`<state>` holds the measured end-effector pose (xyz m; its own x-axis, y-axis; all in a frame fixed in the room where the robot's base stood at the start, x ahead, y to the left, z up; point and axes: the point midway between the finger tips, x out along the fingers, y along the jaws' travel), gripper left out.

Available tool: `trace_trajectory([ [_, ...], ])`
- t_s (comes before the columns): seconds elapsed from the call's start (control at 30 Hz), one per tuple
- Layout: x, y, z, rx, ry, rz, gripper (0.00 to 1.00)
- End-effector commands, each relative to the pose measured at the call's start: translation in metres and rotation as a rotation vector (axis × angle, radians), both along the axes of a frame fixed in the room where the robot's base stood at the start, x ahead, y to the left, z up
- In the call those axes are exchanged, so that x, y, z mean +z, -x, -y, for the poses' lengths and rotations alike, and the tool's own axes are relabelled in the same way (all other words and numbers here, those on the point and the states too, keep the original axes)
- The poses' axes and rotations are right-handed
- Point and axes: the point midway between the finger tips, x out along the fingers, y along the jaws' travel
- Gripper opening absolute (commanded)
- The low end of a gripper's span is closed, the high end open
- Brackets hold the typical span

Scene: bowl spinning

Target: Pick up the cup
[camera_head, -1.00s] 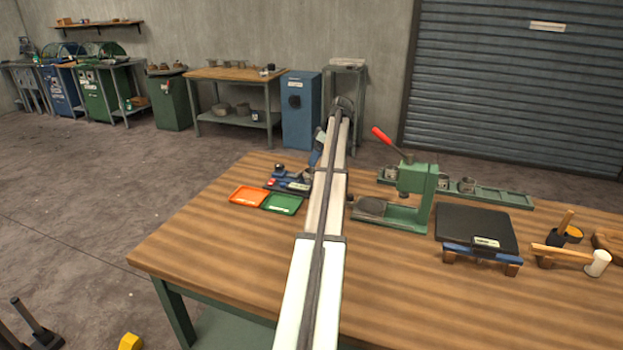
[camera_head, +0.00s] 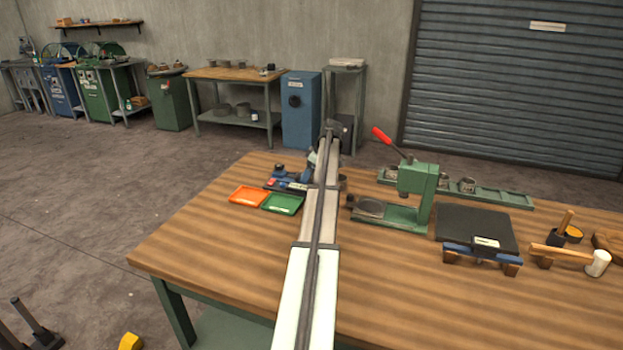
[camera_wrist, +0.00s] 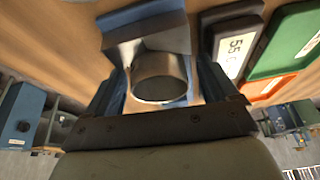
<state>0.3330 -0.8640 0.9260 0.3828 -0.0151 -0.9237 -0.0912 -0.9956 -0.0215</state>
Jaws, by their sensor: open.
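In the wrist view, a round grey metal cup (camera_wrist: 160,78) lies between the two fingers of my gripper (camera_wrist: 162,88), with its dark opening facing the camera. A finger stands on each side of it, open, with a small gap that is hard to judge. A blue and grey block-like fixture (camera_wrist: 145,22) is right beside the cup. In the head view, my arm covers most of this spot, and the cup between the fingers cannot be made out there.
An orange tray (camera_head: 249,196) and a green tray (camera_head: 282,203) lie left of my arm. A green press with a red lever (camera_head: 415,195) stands to the right, before a green rail (camera_head: 500,196) with metal cups. A black plate (camera_head: 476,228) and mallet (camera_head: 570,256) lie farther right.

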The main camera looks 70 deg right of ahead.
Motion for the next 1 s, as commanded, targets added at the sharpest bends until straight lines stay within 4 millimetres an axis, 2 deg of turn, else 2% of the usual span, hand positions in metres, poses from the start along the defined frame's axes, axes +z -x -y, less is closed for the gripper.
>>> trace_trajectory([
  [0.07,0.0001,0.0002,0.0001,0.0,0.0,0.0,0.86],
  [0.63,0.0002,0.0003,0.0001,0.0,0.0,0.0,0.32],
  [0.87,0.001,0.0003,0.0001,0.0,0.0,0.0,0.31],
  [1.0,0.0101,0.0002,0.0007,0.0,0.001,0.001,0.31],
])
